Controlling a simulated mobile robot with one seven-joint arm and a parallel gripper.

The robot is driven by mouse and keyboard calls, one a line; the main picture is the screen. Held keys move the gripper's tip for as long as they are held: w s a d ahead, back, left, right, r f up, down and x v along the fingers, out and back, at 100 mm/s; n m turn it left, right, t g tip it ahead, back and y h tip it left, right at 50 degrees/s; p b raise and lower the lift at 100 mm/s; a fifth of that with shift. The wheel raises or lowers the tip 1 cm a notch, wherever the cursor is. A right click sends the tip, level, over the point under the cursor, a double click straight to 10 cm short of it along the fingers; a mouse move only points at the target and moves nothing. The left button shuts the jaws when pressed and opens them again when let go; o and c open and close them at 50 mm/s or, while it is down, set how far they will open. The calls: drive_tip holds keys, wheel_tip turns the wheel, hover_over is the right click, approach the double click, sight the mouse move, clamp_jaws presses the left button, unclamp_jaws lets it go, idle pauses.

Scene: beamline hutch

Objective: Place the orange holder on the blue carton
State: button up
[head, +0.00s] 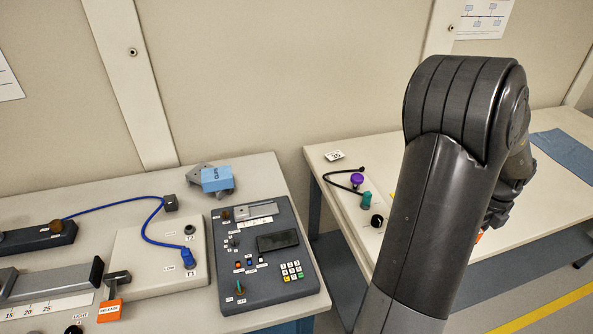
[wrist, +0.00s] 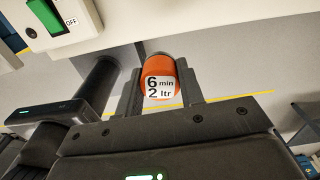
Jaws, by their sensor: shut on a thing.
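The orange holder (wrist: 158,78) is a rounded orange piece with a white label reading "6 min 2 ltr". It sits between the two fingers of my gripper (wrist: 160,88) in the wrist view, and the gripper is shut on it. In the head view my gripper is mostly hidden behind my arm at the right; only a small orange patch (head: 479,236) shows beside it. The blue carton (head: 217,179), marked "CLIPS", is at the back of the left table, against a grey object. My gripper is far to the right of the carton.
The left table holds a dark control panel (head: 262,255), a pale plate with a blue cable (head: 188,256) and an orange release tag (head: 109,311). A gap separates it from the right table (head: 330,156), which bears connectors and a blue cloth (head: 565,150). A green switch (wrist: 44,16) shows in the wrist view.

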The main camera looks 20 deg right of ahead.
drive_tip(key=w+a+r+n, duration=0.2)
drive_tip(key=w+a+n, duration=0.2)
drive_tip(key=w+a, duration=0.5)
drive_tip(key=w+a+r+n, duration=0.2)
drive_tip(key=w+a+n, duration=0.25)
drive_tip(key=w, duration=0.85)
drive_tip(key=w+a+r+n, duration=0.2)
drive_tip(key=w+a+n, duration=0.2)
drive_tip(key=w+a, duration=0.55)
drive_tip(key=w+a+r+n, duration=0.1)
drive_tip(key=w+a+n, duration=0.2)
drive_tip(key=w+a, duration=0.6)
drive_tip(key=n, duration=0.5)
hover_over(216, 173)
drive_tip(key=f, duration=0.3)
drive_tip(key=shift+s+d+f, duration=0.15)
drive_tip(key=shift+d+f, duration=0.2)
drive_tip(key=shift+a+f, duration=0.35)
drive_tip(key=shift+a, duration=0.05)
drive_tip(key=shift+f, duration=1.9)
